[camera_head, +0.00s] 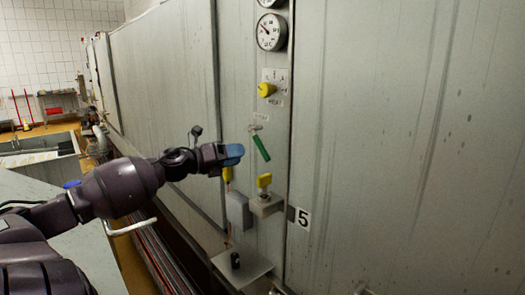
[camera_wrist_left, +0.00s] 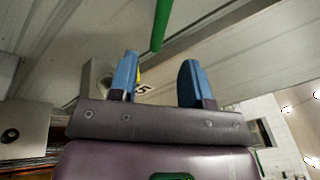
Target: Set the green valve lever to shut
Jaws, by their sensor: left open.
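The green valve lever (camera_head: 261,148) is on the grey metal panel, below the yellow knob. It slants from upper left down to lower right, under a small label plate too small to read. My left gripper (camera_head: 233,154) is just to the left of the lever in the head view, with blue fingers. In the left wrist view the same gripper (camera_wrist_left: 158,72) is open and empty. The green lever (camera_wrist_left: 161,25) shows there beyond the fingertips, above the gap between them, apart from both fingers. My right gripper is in neither view.
A yellow knob (camera_head: 266,89) and a round gauge (camera_head: 271,32) are above the lever. A yellow handle (camera_head: 264,180) on a bracket is below it, with a grey box (camera_head: 238,210) and small shelf (camera_head: 240,265) lower down. A sink (camera_head: 40,150) stands far left.

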